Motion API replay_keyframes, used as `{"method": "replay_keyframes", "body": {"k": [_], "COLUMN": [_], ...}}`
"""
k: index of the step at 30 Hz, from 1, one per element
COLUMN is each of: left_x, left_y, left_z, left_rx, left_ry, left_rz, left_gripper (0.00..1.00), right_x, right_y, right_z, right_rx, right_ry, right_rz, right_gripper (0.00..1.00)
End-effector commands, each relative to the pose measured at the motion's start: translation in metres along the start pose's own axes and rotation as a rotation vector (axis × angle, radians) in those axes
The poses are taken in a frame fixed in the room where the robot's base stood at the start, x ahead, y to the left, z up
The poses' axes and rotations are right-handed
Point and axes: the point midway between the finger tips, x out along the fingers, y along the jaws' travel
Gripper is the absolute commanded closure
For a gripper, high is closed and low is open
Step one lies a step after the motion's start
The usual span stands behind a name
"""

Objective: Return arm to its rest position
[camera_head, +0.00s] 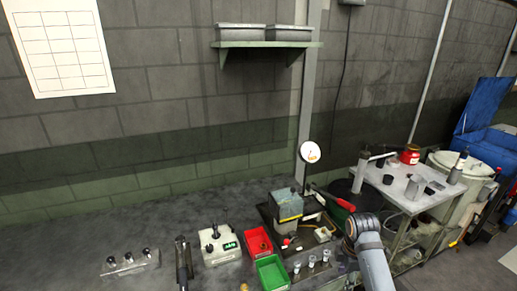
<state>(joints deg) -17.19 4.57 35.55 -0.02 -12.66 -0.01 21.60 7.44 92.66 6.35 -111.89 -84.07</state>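My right arm's grey link (374,262) rises from the bottom edge, right of the middle. Its upper end is beside the bench press; I see no fingers of the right gripper. A dark narrow shape (183,264) stands at the lower edge, left of the grey control box. It looks like my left gripper seen edge-on, and I cannot tell whether its fingers are apart.
The control box (218,243), red bin (258,243), green bin (271,273) and press (287,207) with a red lever (334,199) crowd the bench. A metal holder (130,264) is at left. A side table (408,187) stands right. The bench's back left is clear.

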Motion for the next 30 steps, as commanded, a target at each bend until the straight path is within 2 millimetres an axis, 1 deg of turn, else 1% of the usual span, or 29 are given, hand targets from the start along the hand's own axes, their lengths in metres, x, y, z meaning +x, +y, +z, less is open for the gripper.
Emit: {"method": "replay_keyframes", "body": {"k": [1,2,3,5,6,9,15,23,24,27,29,30], "left_x": [0.000,0.000,0.000,0.000,0.000,0.000,0.000,0.000,0.000,0.000,0.000,0.000], "left_y": [0.000,0.000,0.000,0.000,0.000,0.000,0.000,0.000,0.000,0.001,0.001,0.001], "left_z": [0.000,0.000,-0.001,-0.002,-0.002,-0.002,0.000,0.000,0.000,0.000,0.001,0.002], "left_rx": [0.000,0.000,0.000,0.000,0.000,0.000,0.000,0.000,0.000,-0.001,0.000,0.000], "left_ry": [0.000,0.001,0.001,0.003,0.003,0.003,0.000,0.001,0.001,0.001,-0.001,-0.002], "left_rz": [0.000,0.000,0.000,0.000,0.000,0.000,0.001,0.000,0.000,0.001,0.001,0.001], "left_gripper": [0.60,0.60,0.60,0.60,0.60,0.60,0.60,0.60,0.60,0.60,0.60,0.60], "right_x": [0.017,0.025,0.032,0.039,0.041,0.042,0.034,0.011,0.015,0.047,0.065,0.077], "right_y": [-0.024,-0.037,-0.055,-0.078,-0.091,-0.120,-0.164,-0.208,-0.209,-0.202,-0.199,-0.198], "right_z": [0.001,0.001,0.001,0.002,0.002,0.002,0.001,0.000,0.001,0.003,0.004,0.004], "right_rx": [0.111,0.199,0.317,0.477,0.568,0.756,1.046,1.356,1.386,1.384,1.386,1.387], "right_ry": [-0.008,-0.012,-0.011,-0.004,0.004,0.028,0.084,0.170,0.175,0.163,0.157,0.153], "right_rz": [0.015,0.034,0.062,0.099,0.120,0.160,0.213,0.255,0.255,0.245,0.240,0.236], "right_gripper": [0.52,0.52,0.52,0.52,0.52,0.52,0.52,0.52,0.52,0.52,0.52,0.52]}}
